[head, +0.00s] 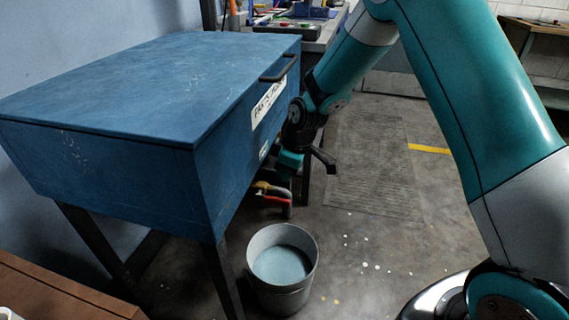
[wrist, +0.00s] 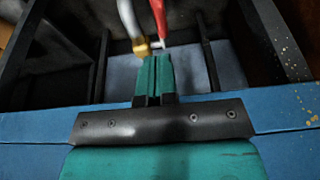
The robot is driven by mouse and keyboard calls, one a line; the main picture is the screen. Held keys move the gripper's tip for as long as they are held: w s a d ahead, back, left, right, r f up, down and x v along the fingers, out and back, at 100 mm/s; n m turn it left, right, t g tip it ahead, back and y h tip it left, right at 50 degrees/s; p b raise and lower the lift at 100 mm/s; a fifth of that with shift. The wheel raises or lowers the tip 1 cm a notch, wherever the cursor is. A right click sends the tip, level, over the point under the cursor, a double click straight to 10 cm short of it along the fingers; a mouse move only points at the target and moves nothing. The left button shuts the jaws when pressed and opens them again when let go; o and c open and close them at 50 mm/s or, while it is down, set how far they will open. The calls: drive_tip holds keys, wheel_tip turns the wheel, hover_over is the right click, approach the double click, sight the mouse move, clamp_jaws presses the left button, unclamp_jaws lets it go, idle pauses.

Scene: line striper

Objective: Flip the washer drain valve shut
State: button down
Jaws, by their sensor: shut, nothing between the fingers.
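The parts washer (head: 110,95) is a blue box on dark legs at the left of the head view. Its drain valve (head: 263,186) is under the front right side, with brass and a red lever (head: 276,192). In the wrist view the brass valve body (wrist: 142,48), the red lever (wrist: 159,18) and a pale pipe (wrist: 128,18) lie just beyond my fingertips. My gripper (head: 286,178) is shut and empty beside the valve; its green fingers (wrist: 153,74) are together in the wrist view. I cannot tell whether they touch the lever.
A grey bucket (head: 254,283) holding pale blue liquid stands on the floor below the valve. The washer's dark legs (head: 222,280) stand close by. A brown surface (head: 50,292) is at the lower left. The floor to the right has a dark mat (head: 375,165) and looks mostly clear.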

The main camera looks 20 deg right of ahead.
sight(278, 199)
drive_tip(key=x, duration=0.4)
drive_tip(key=b+x, duration=0.1)
drive_tip(key=x, duration=0.1)
drive_tip(key=shift+s+d+f, duration=0.25)
drive_tip(key=shift+f, duration=0.15)
